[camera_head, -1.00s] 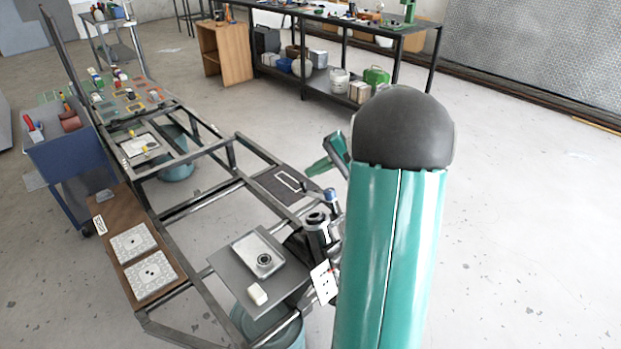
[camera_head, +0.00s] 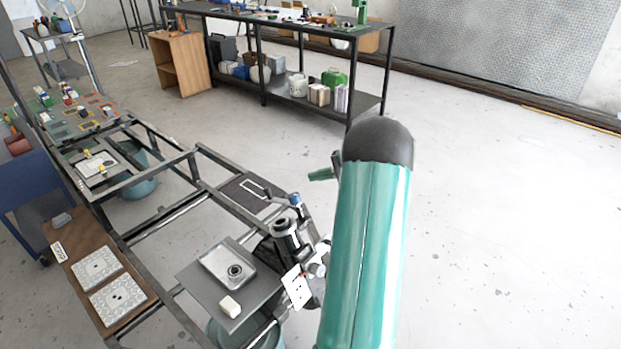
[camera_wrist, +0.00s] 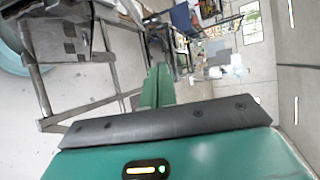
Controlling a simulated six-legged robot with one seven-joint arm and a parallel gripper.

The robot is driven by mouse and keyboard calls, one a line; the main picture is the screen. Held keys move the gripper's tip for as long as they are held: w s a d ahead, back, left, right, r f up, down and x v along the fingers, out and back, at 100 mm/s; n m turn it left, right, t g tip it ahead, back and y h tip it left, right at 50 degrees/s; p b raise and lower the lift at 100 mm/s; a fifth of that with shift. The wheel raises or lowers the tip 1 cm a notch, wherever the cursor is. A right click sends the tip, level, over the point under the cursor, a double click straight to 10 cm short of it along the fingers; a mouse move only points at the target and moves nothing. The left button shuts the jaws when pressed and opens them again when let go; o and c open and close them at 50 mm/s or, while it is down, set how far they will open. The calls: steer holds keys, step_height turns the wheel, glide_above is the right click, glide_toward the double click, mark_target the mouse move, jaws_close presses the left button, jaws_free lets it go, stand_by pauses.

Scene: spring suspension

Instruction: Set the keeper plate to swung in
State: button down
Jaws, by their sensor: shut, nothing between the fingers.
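I cannot pick out the keeper plate with certainty. In the head view a dark upright assembly with a metal cylinder (camera_head: 285,232) stands at the right side of the metal frame. A blue-capped part (camera_head: 295,200) is just behind it. A white plate with small dark dots (camera_head: 297,287) hangs at its front, tilted. My gripper (camera_wrist: 158,85) shows its green fingers together and empty in the wrist view. In the head view its green tip (camera_head: 321,174) shows beyond the assembly; my green arm hides much of the rest. I see no contact with the assembly.
A grey plate (camera_head: 214,300) on the frame carries a metal tray (camera_head: 228,266) and a white block (camera_head: 230,307). A brown board (camera_head: 63,238) with two patterned tiles lies left. A black workbench (camera_head: 388,68) stands behind. The floor at right is clear.

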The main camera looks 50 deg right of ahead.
steer(key=w+a+f, duration=0.3)
steer(key=w+a, duration=0.4)
steer(key=a, duration=0.1)
